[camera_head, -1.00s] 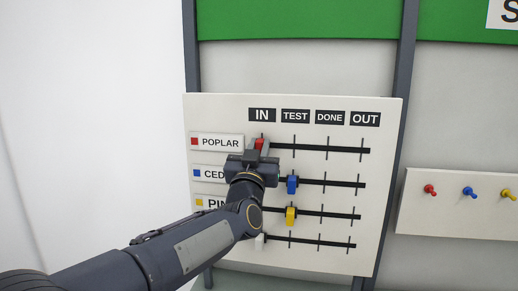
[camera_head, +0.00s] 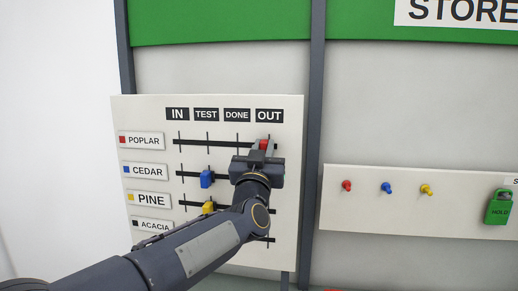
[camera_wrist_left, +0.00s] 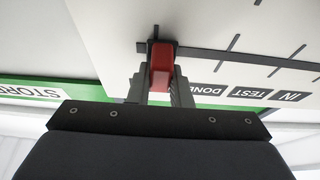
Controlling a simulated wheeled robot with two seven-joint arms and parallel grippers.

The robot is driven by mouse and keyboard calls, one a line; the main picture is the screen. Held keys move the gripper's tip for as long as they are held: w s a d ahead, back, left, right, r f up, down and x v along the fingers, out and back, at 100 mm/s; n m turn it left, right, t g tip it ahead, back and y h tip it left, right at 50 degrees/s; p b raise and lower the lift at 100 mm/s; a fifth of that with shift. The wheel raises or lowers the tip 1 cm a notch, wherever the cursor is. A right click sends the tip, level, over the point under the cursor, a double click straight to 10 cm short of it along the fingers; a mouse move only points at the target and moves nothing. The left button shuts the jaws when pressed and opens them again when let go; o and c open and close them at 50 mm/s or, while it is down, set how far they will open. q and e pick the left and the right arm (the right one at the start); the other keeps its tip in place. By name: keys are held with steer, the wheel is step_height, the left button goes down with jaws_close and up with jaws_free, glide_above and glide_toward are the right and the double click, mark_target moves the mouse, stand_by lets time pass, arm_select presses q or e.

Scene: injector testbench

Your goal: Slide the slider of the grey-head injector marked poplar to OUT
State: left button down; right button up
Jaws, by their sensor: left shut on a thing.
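The red slider (camera_head: 264,145) is on the top track, in the row of the POPLAR label (camera_head: 142,140), which bears a red square. It sits under the OUT label (camera_head: 268,115), at the track's right end. My left gripper (camera_head: 261,151) is shut on this slider. In the left wrist view the red slider (camera_wrist_left: 161,68) stands between the two fingers of my left gripper (camera_wrist_left: 161,88), at the track's end mark. The gripper hides the lower part of the slider in the head view. No grey head shows. My right gripper is not in view.
The blue slider (camera_head: 207,179) of CEDAR and the yellow slider (camera_head: 208,207) of PINE are at TEST. My left arm covers the ACACIA row's middle. At right, a panel (camera_head: 380,210) carries coloured pegs and a green HOLD padlock (camera_head: 498,208).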

arm_select(q)
steer(key=shift+s+d, duration=0.15)
steer(key=shift+d, duration=0.35)
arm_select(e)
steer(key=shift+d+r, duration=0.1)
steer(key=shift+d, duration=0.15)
arm_select(q)
steer(key=c, duration=1.6)
jaws_free()
steer(key=shift+d, duration=0.1)
steer(key=shift+c, duration=0.2)
steer(key=o, duration=0.3)
steer(key=shift+d, duration=0.15)
steer(key=shift+a, duration=0.2)
steer(key=b+v, duration=0.3)
steer(key=v, duration=0.4)
steer(key=shift+s+f, duration=0.2)
steer(key=shift+s, duration=0.15)
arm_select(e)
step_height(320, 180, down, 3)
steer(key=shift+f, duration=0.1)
